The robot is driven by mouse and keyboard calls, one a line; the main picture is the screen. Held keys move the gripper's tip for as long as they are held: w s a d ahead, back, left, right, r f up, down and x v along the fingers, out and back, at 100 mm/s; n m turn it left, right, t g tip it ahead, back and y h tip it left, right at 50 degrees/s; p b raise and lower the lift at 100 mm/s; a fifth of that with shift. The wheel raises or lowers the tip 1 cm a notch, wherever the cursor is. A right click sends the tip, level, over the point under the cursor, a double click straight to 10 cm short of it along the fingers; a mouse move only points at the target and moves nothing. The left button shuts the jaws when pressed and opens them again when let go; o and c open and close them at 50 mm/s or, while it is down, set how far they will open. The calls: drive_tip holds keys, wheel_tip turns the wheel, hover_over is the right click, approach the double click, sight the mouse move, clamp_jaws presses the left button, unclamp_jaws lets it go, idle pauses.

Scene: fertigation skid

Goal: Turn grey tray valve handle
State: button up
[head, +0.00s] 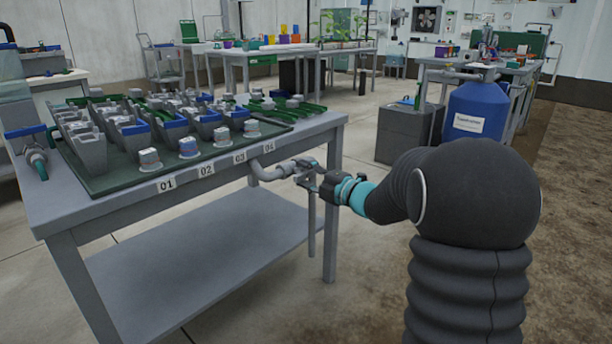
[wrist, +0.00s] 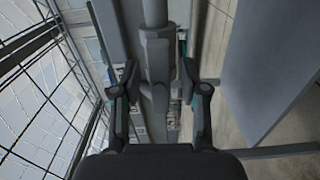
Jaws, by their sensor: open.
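The grey valve (head: 301,166) sits on a grey pipe (head: 264,172) at the front right edge of the tray table, below the label 04. Its grey handle (head: 311,232) hangs down in the head view. My gripper (head: 316,180) is at the valve, coming from the right. In the wrist view the valve body (wrist: 157,52) stands in the middle. My gripper (wrist: 159,82) is open there, with one finger on each side of the valve and handle. Whether a finger touches them I cannot tell.
The grey table (head: 190,202) carries a green tray (head: 110,183) with several grey pots and has a lower shelf (head: 200,280). A second valve with a blue handle (head: 27,131) is at its left end. A blue tank (head: 477,108) stands at the right back. Floor between is clear.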

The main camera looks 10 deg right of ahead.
clamp_jaws()
